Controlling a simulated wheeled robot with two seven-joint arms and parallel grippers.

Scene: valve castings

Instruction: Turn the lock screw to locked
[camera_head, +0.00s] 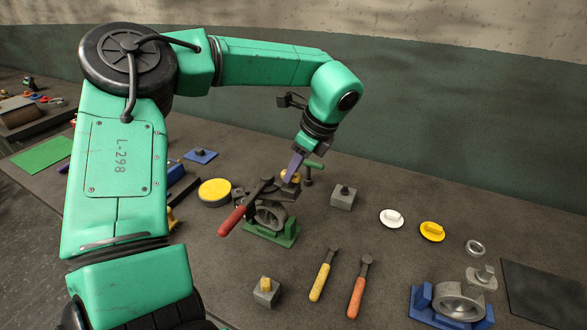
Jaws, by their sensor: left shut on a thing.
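A valve casting (271,214) sits in a green fixture (286,238) at the middle of the bench, with a red-handled lever (232,220) reaching out to its left. My left gripper (290,176) comes down from above onto the top of this assembly. Its purple fingers are shut on a small brass-yellow piece, apparently the lock screw (297,178); the fingers hide part of it. The screw's turned position cannot be read at this size. A green-handled part (313,165) stands just right of the fingers. My right gripper is not in view.
A second casting (460,302) sits in a blue fixture (423,304) at the lower right. Yellow (321,281) and orange (357,296) handled tools lie in front. A grey block (343,198) and white cap (391,218) are to the right. A yellow disc (214,192) is left.

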